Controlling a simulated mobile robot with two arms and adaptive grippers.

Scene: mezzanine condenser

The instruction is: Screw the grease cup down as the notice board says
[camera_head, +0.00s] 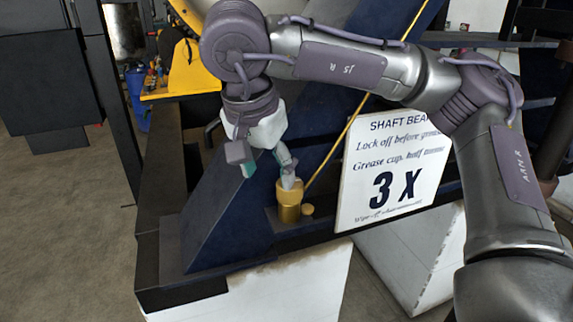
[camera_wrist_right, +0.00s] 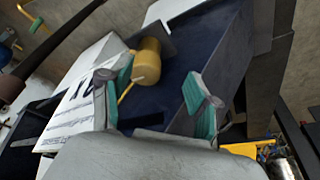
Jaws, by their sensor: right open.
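The brass grease cup (camera_head: 289,203) stands upright on a dark ledge beside the blue frame. My right gripper (camera_head: 268,167) is open just above and left of it, one fingertip overlapping the cup's top in the head view. In the right wrist view the cup (camera_wrist_right: 148,62) lies beyond the open fingers (camera_wrist_right: 158,98), close to the left finger; I cannot tell if they touch. The white notice board (camera_head: 379,222) leans right of the cup. It reads "SHAFT BEA…", "Lock off before grea…", "Grease cup, half…", a large "3 X", and a small line below. My arm hides its right part. My left gripper is out of view.
The slanted blue frame (camera_head: 222,214) rises close behind and left of the cup. A thin yellow rod or line (camera_head: 337,142) slants up from near the cup. A yellow piece of equipment (camera_head: 187,75) stands at the back left. White blocks (camera_head: 300,285) are below; open floor lies left.

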